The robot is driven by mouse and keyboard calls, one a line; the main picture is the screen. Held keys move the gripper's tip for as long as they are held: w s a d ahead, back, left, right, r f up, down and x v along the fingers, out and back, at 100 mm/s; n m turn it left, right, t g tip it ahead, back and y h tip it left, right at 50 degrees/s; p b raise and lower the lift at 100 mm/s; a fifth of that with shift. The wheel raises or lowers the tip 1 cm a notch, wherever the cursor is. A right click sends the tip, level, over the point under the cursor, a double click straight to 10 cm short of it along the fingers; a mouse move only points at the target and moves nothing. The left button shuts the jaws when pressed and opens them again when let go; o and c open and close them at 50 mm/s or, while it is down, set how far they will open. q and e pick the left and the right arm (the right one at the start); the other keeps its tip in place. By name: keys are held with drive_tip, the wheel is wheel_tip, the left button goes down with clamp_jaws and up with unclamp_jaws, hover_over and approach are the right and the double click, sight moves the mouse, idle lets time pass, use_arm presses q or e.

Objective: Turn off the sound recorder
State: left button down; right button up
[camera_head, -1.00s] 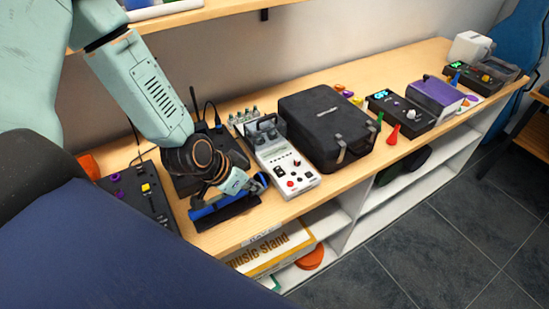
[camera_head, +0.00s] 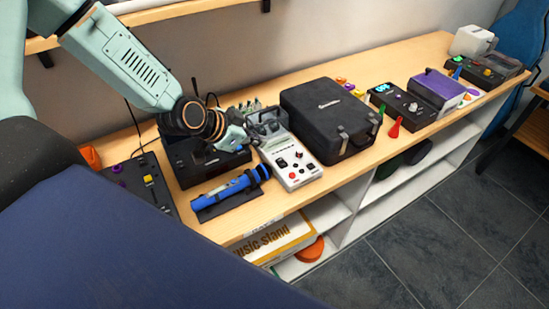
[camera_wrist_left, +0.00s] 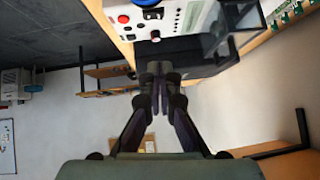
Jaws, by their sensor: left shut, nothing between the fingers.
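The likely sound recorder is a white and grey box (camera_head: 295,172) with a red button, dark switches and a small panel. It stands mid-shelf, left of a black case. My left gripper (camera_head: 247,143) is shut and empty, just left of the recorder's upper part. Its closed fingertips (camera_wrist_left: 158,72) show below the recorder in the wrist view; contact cannot be told. My right gripper is not in view.
A blue cylinder (camera_head: 231,188) lies on a dark stand left of the recorder. A black box (camera_head: 196,170) sits behind it. The black case (camera_head: 328,117) stands close on the right. Farther right are a black device (camera_head: 401,107) and a purple-topped box (camera_head: 436,86).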

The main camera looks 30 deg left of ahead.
sight(281, 159)
use_arm(q)
drive_tip(key=b+x, duration=0.2)
drive_tip(key=x, duration=0.3)
drive_tip(key=shift+d, duration=0.1)
drive_tip(key=f, duration=0.1)
drive_tip(key=w+f, duration=0.1)
drive_tip(key=f, duration=0.1)
drive_tip(key=w+d+f, duration=0.1)
drive_tip(key=f, duration=0.1)
drive_tip(key=shift+w, duration=0.25)
drive_tip(key=shift+w+a+f, duration=0.15)
drive_tip(key=shift+f, duration=0.5)
drive_tip(key=shift+a+f, duration=0.1)
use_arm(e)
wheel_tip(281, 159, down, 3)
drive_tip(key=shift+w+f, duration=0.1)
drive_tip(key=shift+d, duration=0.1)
use_arm(q)
drive_tip(key=shift+f+b, duration=0.45)
drive_tip(key=shift+b, duration=0.05)
drive_tip(key=shift+r, duration=0.15)
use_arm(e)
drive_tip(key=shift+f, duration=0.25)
use_arm(q)
drive_tip(key=shift+s, duration=0.25)
